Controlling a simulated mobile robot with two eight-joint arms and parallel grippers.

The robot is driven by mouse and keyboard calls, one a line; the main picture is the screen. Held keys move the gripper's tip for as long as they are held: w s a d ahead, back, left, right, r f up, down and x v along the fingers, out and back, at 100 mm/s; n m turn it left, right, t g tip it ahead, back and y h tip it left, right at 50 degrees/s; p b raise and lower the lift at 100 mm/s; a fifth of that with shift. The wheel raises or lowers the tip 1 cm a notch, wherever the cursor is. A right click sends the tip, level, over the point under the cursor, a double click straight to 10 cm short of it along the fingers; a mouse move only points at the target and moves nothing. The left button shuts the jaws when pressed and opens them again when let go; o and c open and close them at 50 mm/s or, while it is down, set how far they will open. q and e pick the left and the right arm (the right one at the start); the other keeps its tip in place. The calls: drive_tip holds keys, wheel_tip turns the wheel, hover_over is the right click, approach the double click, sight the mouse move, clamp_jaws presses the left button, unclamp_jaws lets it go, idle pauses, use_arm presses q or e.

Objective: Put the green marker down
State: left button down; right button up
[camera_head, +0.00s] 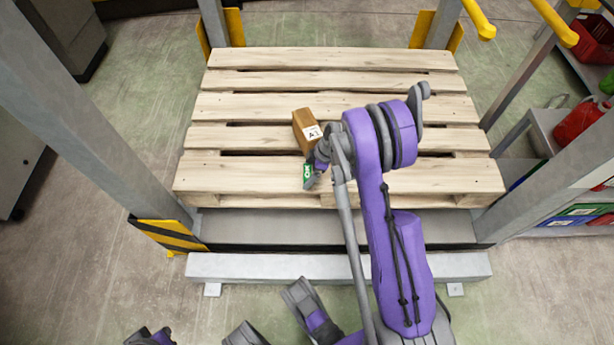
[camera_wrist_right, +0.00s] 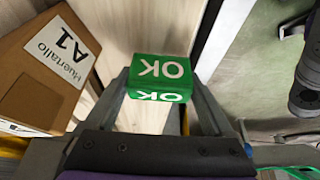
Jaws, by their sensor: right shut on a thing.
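The green marker (camera_head: 307,171) is a small green block with white "OK" lettering. My right gripper (camera_head: 314,176) is shut on it near the front edge of the wooden pallet (camera_head: 240,170). In the right wrist view the marker (camera_wrist_right: 160,68) sits between the two grey fingertips of the right gripper (camera_wrist_right: 163,88), its lettering upside down. A brown box (camera_head: 305,127) with a white "A1" label stands on the pallet just behind the marker. The box (camera_wrist_right: 35,75) is at the left in the wrist view. Parts of my left arm show at the bottom of the head view, but its jaws cannot be made out.
Grey metal posts (camera_head: 80,110) with yellow and black guards (camera_head: 168,235) stand around the pallet. A grey step (camera_head: 230,266) runs along its front. Shelves at the right hold a red container (camera_head: 577,120) and coloured bins (camera_head: 585,210). Most of the pallet top is clear.

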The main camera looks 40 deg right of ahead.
drive_tip(key=shift+f, duration=0.85)
drive_tip(key=o, duration=1.1)
drive_tip(key=shift+f, duration=0.15)
